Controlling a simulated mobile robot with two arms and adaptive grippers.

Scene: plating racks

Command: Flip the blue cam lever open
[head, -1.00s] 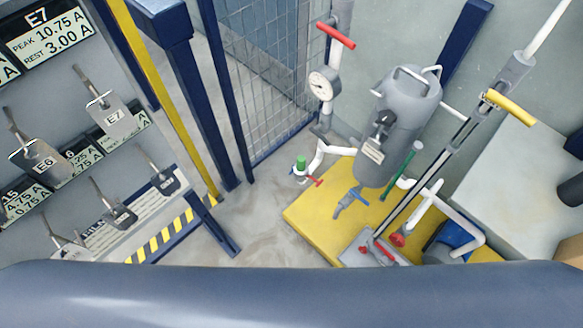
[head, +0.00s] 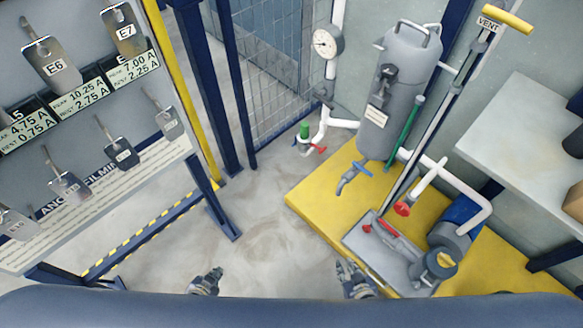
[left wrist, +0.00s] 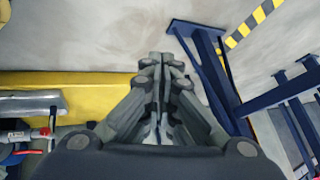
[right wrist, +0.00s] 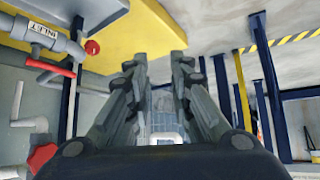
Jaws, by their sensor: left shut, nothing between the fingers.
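A small blue lever (head: 362,168) sits on a grey spout-like fitting (head: 346,183) at the front of the yellow platform (head: 318,197) in the head view. I cannot tell whether this is the cam lever or how it is set. My left gripper (head: 207,280) is over the bare floor, left of the platform and apart from the lever. In the left wrist view its fingertips (left wrist: 161,58) meet, with nothing held. My right gripper (head: 352,272) is in front of the platform, below the lever in the picture. In the right wrist view its fingers (right wrist: 158,62) are spread and empty.
A grey tank (head: 398,100) stands on the platform with pipes, red valve handles and a blue motor (head: 462,212). A rack panel (head: 110,180) with hanging tags is at left. Blue posts (head: 196,90) stand before wire mesh. Floor (head: 265,240) between is clear.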

